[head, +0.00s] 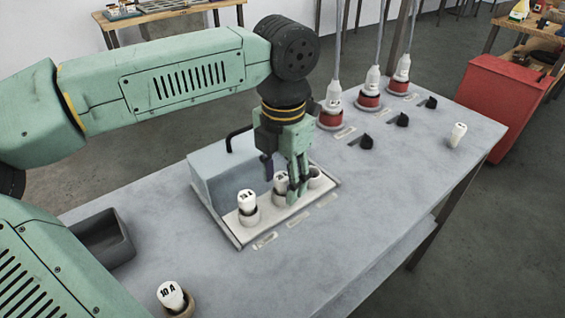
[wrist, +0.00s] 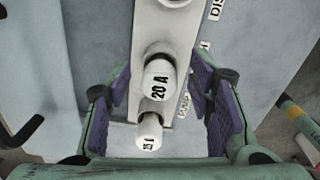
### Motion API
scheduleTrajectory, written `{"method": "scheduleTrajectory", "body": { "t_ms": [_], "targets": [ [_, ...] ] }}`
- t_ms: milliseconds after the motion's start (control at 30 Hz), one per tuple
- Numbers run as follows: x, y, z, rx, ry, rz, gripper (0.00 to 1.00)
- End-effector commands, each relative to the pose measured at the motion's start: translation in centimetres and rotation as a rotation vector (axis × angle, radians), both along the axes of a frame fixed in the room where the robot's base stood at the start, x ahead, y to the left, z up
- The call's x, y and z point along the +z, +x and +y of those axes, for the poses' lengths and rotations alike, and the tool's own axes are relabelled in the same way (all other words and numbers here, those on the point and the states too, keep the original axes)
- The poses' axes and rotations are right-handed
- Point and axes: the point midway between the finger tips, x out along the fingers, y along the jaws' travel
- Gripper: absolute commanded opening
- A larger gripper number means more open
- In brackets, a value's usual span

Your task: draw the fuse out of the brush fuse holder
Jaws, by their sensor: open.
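A white fuse marked 20 A (wrist: 157,82) stands upright in the middle socket of the pale fuse panel (head: 227,216); it is partly hidden behind my fingers in the head view (head: 281,180). My gripper (head: 280,184) points down over it, open. In the wrist view its purple-padded fingers (wrist: 158,98) are on either side of the fuse, with gaps showing. Another white fuse (head: 246,201) stands in the left socket and also shows in the wrist view (wrist: 149,131). The right socket (head: 316,178) looks empty. Small labels lie beside the sockets; I cannot read which is brush.
A grey cover with a black handle (head: 238,137) stands behind the panel. A 10 A fuse (head: 171,295) sits in a round cup at the front. Another white fuse (head: 458,134) stands at right. Red-based plugs (head: 370,97) and black knobs (head: 367,142) stand behind. A dark tray (head: 104,240) is at left.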

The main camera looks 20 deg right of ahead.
Motion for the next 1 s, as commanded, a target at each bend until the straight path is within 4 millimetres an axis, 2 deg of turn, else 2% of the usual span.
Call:
{"method": "scheduleTrajectory", "body": {
  "t_ms": [267,1000],
  "targets": [
    [-0.18,0.0,-0.01,0.0,0.0,0.0,0.48],
    [-0.17,0.01,0.01,0.0,0.0,0.0,0.0]
  ]
}}
